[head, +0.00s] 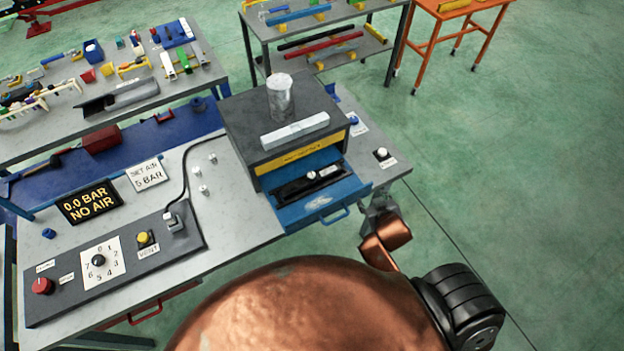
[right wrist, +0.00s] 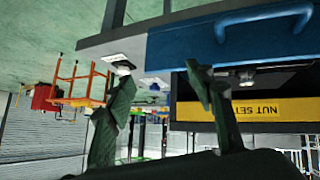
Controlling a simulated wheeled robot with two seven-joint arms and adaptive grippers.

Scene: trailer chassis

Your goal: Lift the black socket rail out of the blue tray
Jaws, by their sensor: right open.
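The blue tray (head: 292,213) is a drawer pulled out from under a dark cabinet, with a handle on its front. The black socket rail (head: 298,188) lies inside it, with small pale pieces on top. My right gripper (head: 378,204) is just right of the tray's front corner, apart from the rail. In the right wrist view, which looks upside down, its two dark fingers are spread with nothing between them. The blue tray's front (right wrist: 190,42) and handle are close beyond them; the rail is hard to make out there. My left gripper is not in view.
The dark cabinet (head: 240,125) stands above the tray, with a metal cylinder (head: 281,98) and a pale bar (head: 295,131) on top. A yellow "NUT SET" label (right wrist: 262,110) is on it. A control panel (head: 120,270) lies left. The floor right of the bench is clear.

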